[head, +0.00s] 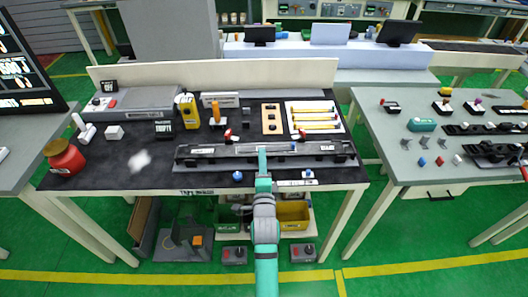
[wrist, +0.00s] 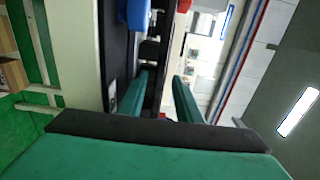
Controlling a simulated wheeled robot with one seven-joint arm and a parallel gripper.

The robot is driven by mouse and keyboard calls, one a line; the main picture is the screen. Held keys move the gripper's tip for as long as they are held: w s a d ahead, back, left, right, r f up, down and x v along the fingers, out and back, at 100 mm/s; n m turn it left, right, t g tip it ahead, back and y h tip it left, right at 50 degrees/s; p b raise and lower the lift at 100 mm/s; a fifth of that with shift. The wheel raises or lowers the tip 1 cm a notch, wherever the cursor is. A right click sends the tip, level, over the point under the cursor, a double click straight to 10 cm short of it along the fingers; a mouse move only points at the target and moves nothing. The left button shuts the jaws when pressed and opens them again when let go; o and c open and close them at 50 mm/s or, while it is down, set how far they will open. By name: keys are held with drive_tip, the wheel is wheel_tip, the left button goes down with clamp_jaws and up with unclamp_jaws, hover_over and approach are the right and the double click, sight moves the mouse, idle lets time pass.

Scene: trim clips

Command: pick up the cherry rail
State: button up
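My gripper (head: 262,152) is at the front middle of the dark work table, over the long dark rail fixture (head: 215,152). In the wrist view its two teal fingers (wrist: 160,76) stand apart with nothing seen between them. A small red-topped piece (head: 228,135) and another red-topped piece (head: 302,135) sit just behind the fixture. No long part is clearly cherry coloured at this size, so I cannot tell which thing is the cherry rail. My arm hides part of the fixture's front edge.
The dark work table (head: 70,182) also carries a red jar (head: 65,158), a yellow device (head: 188,110), a wooden plate (head: 269,119) and a white tray of yellow bars (head: 342,126). A blue knob (head: 238,176) is near the front edge. A grey table (head: 385,150) stands right, across a gap.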

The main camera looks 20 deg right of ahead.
clamp_jaws()
drive_tip(key=shift+d, duration=0.1)
drive_tip(key=shift+r, duration=0.1)
